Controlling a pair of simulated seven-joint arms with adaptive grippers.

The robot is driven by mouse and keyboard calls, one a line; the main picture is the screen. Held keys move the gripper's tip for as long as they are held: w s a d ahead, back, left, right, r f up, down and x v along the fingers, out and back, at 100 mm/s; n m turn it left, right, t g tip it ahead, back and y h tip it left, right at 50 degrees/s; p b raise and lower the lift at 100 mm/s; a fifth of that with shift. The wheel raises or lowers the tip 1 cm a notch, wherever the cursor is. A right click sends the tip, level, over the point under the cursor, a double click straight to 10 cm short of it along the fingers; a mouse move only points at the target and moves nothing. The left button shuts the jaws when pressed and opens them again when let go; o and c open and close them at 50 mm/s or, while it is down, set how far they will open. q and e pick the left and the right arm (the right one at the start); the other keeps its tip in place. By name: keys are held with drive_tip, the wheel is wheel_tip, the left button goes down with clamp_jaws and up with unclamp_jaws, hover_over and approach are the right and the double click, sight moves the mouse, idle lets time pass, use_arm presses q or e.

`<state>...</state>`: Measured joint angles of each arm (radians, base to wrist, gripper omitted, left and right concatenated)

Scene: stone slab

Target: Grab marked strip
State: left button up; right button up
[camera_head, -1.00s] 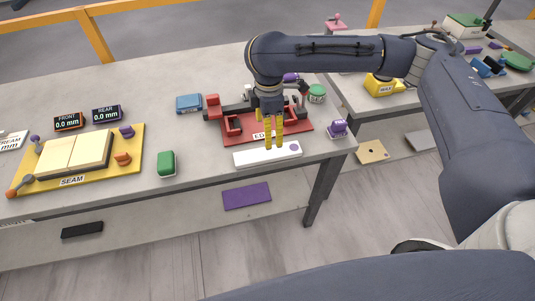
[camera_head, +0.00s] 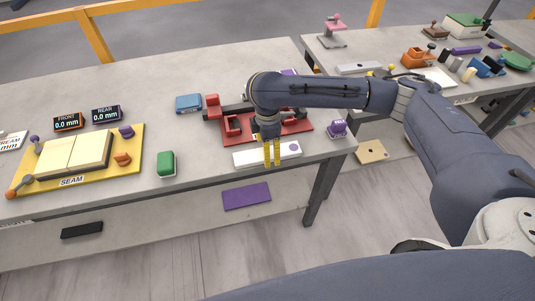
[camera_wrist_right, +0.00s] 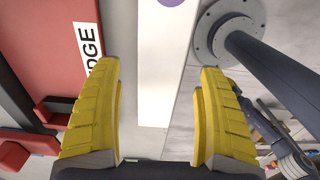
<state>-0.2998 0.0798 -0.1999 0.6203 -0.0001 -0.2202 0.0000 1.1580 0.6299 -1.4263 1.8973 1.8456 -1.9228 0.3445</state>
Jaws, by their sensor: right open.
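The marked strip (camera_head: 250,159) is a long white bar with a purple dot near its right end. It lies along the front edge of the stone bench, in front of the red EDGE fixture (camera_head: 232,126). My right gripper (camera_head: 272,162) is over the middle of the strip, its yellow fingers pointing down and hiding part of it. In the right wrist view, the strip (camera_wrist_right: 165,70) shows between the two open, separated fingers (camera_wrist_right: 161,68), with the purple dot at the top edge. I cannot tell whether the fingertips touch the bench. My left gripper is not in view.
A green block (camera_head: 166,163) stands left of the strip, and a purple block (camera_head: 338,129) stands right at the bench corner. The yellow SEAM board (camera_head: 133,160) is farther left. Behind are a blue box (camera_head: 188,103) and a second bench (camera_head: 352,83) with several items.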

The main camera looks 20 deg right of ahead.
drive_tip(key=shift+f, duration=1.05)
drive_tip(key=shift+c, duration=0.3)
clamp_jaws()
drive_tip(key=shift+r, duration=0.15)
